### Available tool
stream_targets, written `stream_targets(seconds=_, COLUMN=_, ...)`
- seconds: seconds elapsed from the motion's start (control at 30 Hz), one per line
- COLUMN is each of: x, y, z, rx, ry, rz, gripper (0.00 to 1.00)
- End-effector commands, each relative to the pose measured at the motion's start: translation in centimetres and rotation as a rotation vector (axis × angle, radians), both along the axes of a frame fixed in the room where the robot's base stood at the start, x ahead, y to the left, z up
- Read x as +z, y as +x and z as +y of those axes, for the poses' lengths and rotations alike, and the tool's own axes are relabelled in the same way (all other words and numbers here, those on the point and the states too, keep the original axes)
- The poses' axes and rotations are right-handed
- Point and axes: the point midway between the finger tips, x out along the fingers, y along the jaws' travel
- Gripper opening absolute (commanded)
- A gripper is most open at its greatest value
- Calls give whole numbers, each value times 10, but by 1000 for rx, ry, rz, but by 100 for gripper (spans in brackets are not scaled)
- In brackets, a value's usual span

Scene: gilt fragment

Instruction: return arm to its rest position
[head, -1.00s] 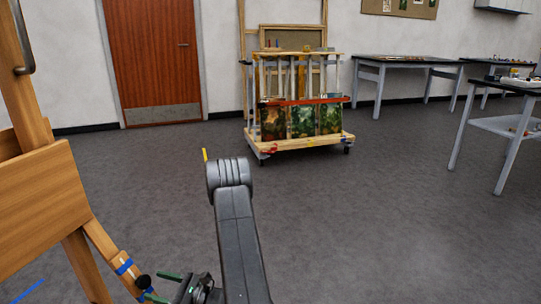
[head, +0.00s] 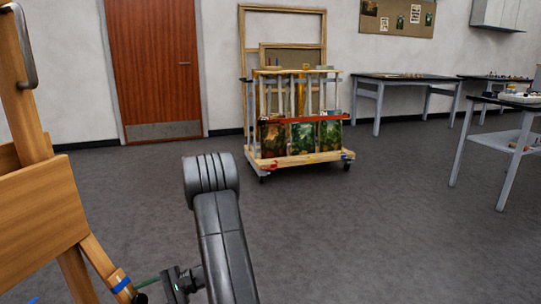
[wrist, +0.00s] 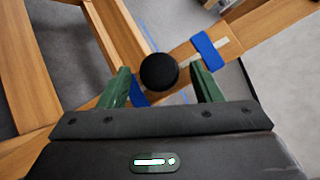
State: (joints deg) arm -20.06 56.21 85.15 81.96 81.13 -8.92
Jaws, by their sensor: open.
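My gripper (wrist: 164,90) is open in the wrist view, its two green fingers apart. A round black knob (wrist: 159,72) on the wooden easel shows between the fingers; I cannot tell how far beyond them it lies. In the head view my arm (head: 222,235) rises from the bottom edge, bent at its dark ribbed joint. The gripper end shows only in part at the lower left, close to the easel leg. A green finger (head: 147,282) shows there, and the rest is hidden or cut off.
The wooden easel (head: 40,215) fills the left side, with blue tape (head: 121,284) on its leg. A wheeled cart (head: 303,158) holding paintings stands ahead. Tables (head: 405,78) stand at the right. The grey floor between is clear.

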Motion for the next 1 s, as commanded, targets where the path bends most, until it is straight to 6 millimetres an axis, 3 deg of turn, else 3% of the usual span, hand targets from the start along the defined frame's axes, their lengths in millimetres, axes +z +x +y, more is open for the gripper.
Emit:
stream_targets(seconds=0.5, x=7, y=0, z=5, rx=280, ry=-165, rz=-506, gripper=59)
stream_targets(seconds=1.0, x=8, y=0, z=4, rx=321, ry=-193, rz=-581, gripper=59)
